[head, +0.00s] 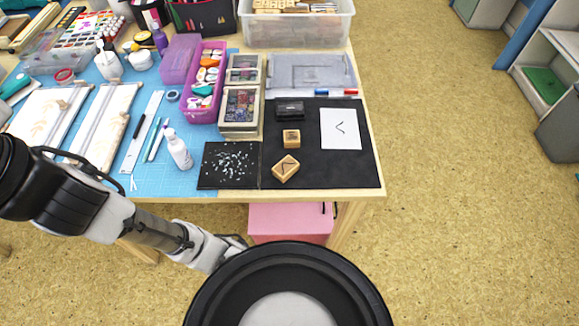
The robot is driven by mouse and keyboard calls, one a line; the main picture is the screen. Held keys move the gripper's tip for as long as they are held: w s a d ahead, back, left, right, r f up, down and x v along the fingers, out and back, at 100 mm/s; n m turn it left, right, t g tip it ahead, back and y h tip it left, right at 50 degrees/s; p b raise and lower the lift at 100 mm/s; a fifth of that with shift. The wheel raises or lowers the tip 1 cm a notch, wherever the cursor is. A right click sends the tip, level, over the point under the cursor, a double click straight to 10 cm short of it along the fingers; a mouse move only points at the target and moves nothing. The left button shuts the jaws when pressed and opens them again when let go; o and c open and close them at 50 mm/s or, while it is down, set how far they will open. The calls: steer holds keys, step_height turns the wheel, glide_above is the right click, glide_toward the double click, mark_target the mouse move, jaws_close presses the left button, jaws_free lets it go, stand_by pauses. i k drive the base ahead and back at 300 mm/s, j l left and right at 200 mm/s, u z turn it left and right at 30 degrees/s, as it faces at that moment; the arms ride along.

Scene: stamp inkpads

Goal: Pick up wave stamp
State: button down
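Two small wooden block stamps stand on the black mat (361,172) near the table's front edge. The nearer stamp (285,168) is turned at an angle and shows a dark bent line on its top. The farther stamp (291,138) sits squarer, with a small dark mark on top. The marks are too small to tell for certain which is the wave stamp. My gripper (233,241) is low in front of the table, below and left of the stamps and apart from them. It is partly hidden by my own body, and its fingers cannot be made out.
A white card (340,129) with a dark wavy line lies right of the stamps. A black inkpad (290,110) lies behind them. A dark speckled sheet (230,165), a white bottle (179,149) and stamp boxes (240,108) are to the left. A pink box (290,222) is below the table.

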mark_target(285, 169)
steer(key=l+u, duration=0.4)
steer(key=k+l+u, duration=0.15)
steer(key=u, duration=0.2)
steer(key=k+l+u, duration=0.1)
steer(key=l+u, duration=0.3)
